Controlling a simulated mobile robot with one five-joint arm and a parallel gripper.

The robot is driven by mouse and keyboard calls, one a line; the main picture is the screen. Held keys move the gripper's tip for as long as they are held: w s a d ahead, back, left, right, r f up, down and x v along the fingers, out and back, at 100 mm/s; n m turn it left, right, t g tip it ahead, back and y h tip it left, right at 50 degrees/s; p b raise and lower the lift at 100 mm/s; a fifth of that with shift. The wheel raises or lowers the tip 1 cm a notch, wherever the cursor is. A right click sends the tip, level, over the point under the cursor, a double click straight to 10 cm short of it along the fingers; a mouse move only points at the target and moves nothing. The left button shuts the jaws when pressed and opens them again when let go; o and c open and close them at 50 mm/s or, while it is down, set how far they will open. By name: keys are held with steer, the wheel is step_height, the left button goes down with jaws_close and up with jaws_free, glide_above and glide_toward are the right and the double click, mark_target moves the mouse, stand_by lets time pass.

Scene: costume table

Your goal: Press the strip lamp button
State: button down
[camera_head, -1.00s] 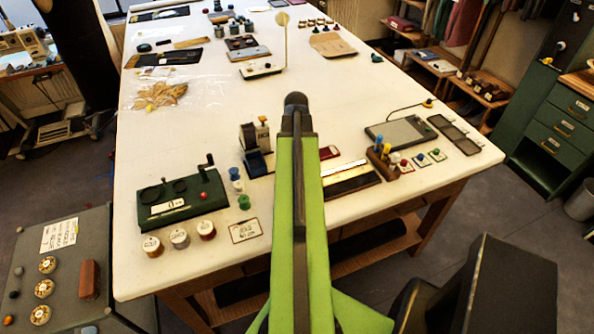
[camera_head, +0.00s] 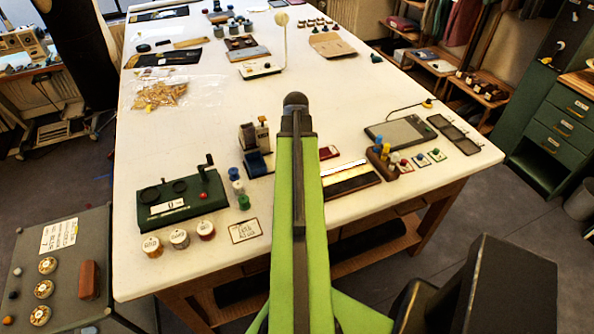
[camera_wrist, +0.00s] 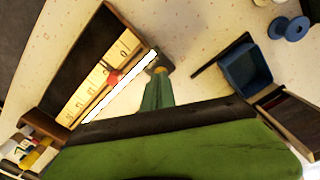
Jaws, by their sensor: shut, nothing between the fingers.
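The strip lamp (camera_head: 343,170) is a long white bar along the back edge of a dark tray (camera_head: 354,188), right of my arm. It glows white, and the strip beside it is lit yellow. The lamp also shows in the wrist view (camera_wrist: 120,88), running diagonally, with a small red piece (camera_wrist: 113,77) beside it. My gripper (camera_wrist: 160,68) is shut and empty at the lamp's upper right end, by a small dark block; I cannot tell whether they touch. In the head view my arm hides the gripper. I cannot make out the button apart from the gripper tip.
A blue open bin (camera_wrist: 246,68) and a blue spool (camera_wrist: 290,28) lie right of my gripper. A green box (camera_head: 180,197) stands left.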

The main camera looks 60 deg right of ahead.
steer(key=shift+f+b, duration=0.95)
steer(key=shift+r, duration=0.15)
step_height(320, 180, up, 7)
steer(key=p, duration=0.7)
steer(key=shift+f, duration=0.2)
stand_by(0.3)
